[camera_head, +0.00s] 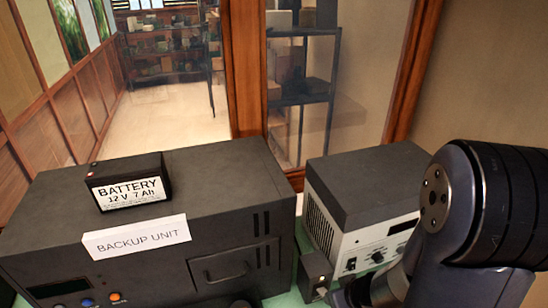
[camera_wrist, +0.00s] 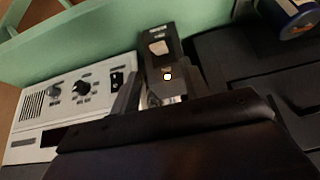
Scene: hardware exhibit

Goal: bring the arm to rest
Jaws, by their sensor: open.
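My gripper (camera_wrist: 160,88) shows in the wrist view with its jaws open. I cannot tell whether the fingers touch the box. In the head view my arm comes in from the right, bent low over the bench, and my fingertips are mostly hidden at the bottom edge. The small black box (camera_head: 315,271) stands there just left of my arm.
A grey instrument (camera_head: 368,185) with knobs stands close beside my arm. Glass and wooden frames (camera_head: 245,70) stand behind.

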